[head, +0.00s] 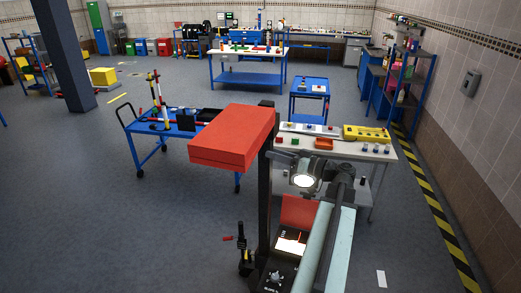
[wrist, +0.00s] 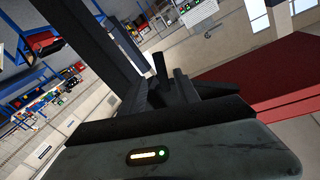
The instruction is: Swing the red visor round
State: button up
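The red visor (head: 232,138) is a broad, thick red slab at the top of a black upright post (head: 265,190) in the head view. In the wrist view the red visor (wrist: 270,88) fills part of the right side. My gripper (head: 283,158) is just right of the post, below and right of the visor's near end. In the wrist view my gripper (wrist: 168,78) shows as dark, overlapping finger shapes left of the visor, apart from its visible red face. Whether the fingers are open, or touch anything, is unclear.
A pale bench (head: 350,150) with a yellow box and small parts stands behind my arm. A blue cart (head: 165,150) stands left of the visor. A smaller red panel (head: 298,210) is low beside the post. Open grey floor lies to the left.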

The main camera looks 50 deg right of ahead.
aim_at(264, 151)
jog(key=x, duration=0.5)
jog(key=shift+a, duration=0.15)
jog(key=shift+s, duration=0.1)
grip_shut()
dwell(1.1)
